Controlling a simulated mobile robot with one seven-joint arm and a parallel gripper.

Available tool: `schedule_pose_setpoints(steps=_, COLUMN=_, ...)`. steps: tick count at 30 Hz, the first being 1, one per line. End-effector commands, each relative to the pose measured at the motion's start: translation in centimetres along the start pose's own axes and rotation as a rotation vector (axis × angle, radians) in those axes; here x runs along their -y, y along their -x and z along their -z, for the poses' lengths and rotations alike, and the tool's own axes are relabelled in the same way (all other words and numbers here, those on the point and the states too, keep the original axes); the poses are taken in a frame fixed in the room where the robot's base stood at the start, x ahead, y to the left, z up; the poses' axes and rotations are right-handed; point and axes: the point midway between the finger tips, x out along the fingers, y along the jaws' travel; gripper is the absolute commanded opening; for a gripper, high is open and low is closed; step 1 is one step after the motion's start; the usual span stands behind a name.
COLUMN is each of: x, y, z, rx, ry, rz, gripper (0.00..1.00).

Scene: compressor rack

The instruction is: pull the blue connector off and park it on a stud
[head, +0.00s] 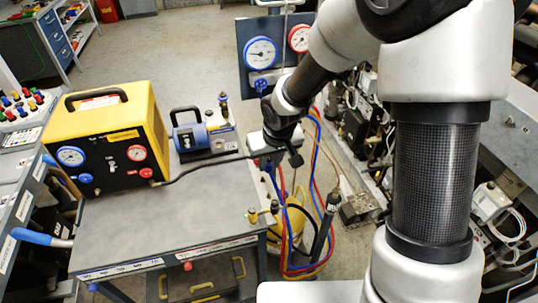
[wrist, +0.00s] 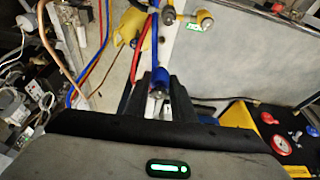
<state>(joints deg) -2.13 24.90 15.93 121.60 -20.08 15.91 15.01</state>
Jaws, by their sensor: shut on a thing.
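My gripper (wrist: 158,92) is shut on the blue connector (wrist: 161,79) in the wrist view. The connector sits between the two dark fingers, with a blue hose running up from it. A silvery part shows below it between the fingers; I cannot tell whether the connector is still joined to a fitting. Two brass studs (head: 263,211) stand at the cart's right front corner; brass fittings with yellow (wrist: 205,18) also show at the top of the wrist view.
The grey cart (head: 205,203) carries a yellow gauge unit (head: 107,135) and a blue pump (head: 205,133). A black hose crosses its top. Red and blue hoses (head: 316,180) hang right of it. A gauge panel (head: 279,60) stands behind, the compressor rack at right. The cart's middle is clear.

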Motion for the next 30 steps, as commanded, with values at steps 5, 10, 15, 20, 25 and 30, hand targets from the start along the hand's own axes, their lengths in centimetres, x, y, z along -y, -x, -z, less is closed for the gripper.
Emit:
schedule_pose_setpoints(steps=5, x=0.0, y=-0.1, z=0.5, rx=-0.017, ry=-0.024, rz=-0.009, gripper=0.03)
schedule_pose_setpoints(steps=10, x=0.0, y=-1.5, z=-0.1, rx=-0.014, ry=-0.022, rz=-0.008, gripper=0.03)
schedule_pose_setpoints(steps=15, x=0.0, y=-3.5, z=-0.8, rx=-0.014, ry=-0.021, rz=-0.008, gripper=0.03)
schedule_pose_setpoints(steps=20, x=0.0, y=-5.7, z=-1.5, rx=-0.014, ry=-0.020, rz=-0.008, gripper=0.03)
schedule_pose_setpoints(steps=25, x=0.0, y=-8.0, z=-2.4, rx=-0.013, ry=-0.021, rz=-0.008, gripper=0.03)
schedule_pose_setpoints(steps=30, x=0.0, y=-10.1, z=-3.1, rx=-0.014, ry=-0.021, rz=-0.008, gripper=0.03)
